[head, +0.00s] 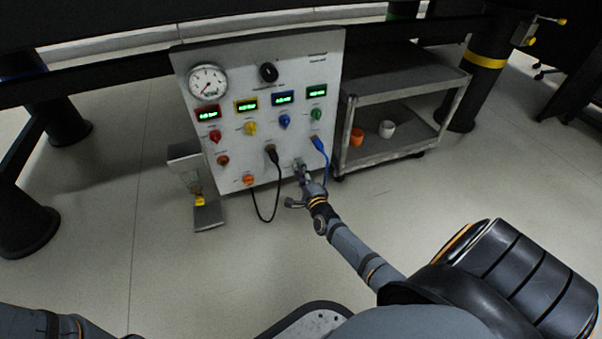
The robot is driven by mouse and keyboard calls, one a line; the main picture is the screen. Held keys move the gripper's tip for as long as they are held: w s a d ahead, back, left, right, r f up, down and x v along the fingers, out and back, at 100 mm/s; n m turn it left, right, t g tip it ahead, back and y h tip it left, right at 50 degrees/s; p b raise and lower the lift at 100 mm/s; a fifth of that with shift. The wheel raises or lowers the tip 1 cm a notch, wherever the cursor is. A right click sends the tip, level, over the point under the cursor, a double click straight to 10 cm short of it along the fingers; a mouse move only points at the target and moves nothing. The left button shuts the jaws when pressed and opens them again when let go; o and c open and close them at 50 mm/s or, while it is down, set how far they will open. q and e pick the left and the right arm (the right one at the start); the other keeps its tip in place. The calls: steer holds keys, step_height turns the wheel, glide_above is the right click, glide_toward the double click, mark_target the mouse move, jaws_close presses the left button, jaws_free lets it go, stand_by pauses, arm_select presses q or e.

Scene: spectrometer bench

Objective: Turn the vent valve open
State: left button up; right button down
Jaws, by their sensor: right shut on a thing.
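The upright white instrument panel (232,150) stands at the centre of the head view. My right gripper (303,178) is at the panel's lower right, shut on a small pale fitting (298,163), which appears to be the vent valve. The fingers cover much of this fitting, so its turn angle cannot be told. A blue cable (324,160) hangs just right of the gripper. My left gripper is out of view; only part of my left arm shows at the bottom left.
The panel carries a round gauge (208,83), a black knob (268,72), several displays and coloured knobs. A black cable (255,208) loops below it. A grey cart (390,150) with an orange cup (357,137) and a white cup (387,129) stands right. Floor in front is clear.

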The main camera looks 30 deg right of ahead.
stand_by(0.3)
steer(key=c, duration=1)
jaws_free()
steer(key=shift+o, duration=0.2)
steer(key=v, duration=1.2)
steer(key=shift+r, duration=0.1)
